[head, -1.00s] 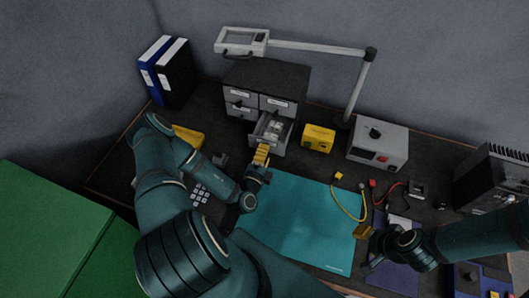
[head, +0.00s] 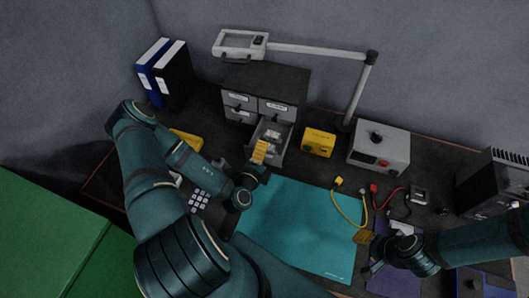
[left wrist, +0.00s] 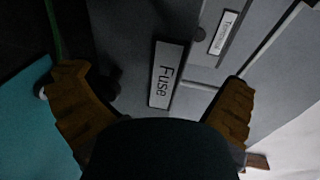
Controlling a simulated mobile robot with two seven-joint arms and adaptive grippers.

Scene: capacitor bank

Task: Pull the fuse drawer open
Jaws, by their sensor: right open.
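The grey drawer cabinet (head: 262,78) stands at the back of the bench. Its lower right drawer (head: 284,150) is pulled part way out, with small pale items inside. In the left wrist view the label "Fuse" (left wrist: 165,76) shows on a drawer front between my fingers. My left gripper (head: 259,152) is at the front of that drawer, and its yellow-brown fingers (left wrist: 155,105) are spread apart. Whether they touch the drawer or its handle cannot be told. My right gripper (head: 363,237) is open and empty, low over the bench at the right edge of the teal mat.
A yellow box (head: 318,142) stands right of the open drawer, then a grey instrument (head: 380,146) with a knob. A lamp arm (head: 320,47) reaches above the cabinet. Binders (head: 165,72) stand at the left.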

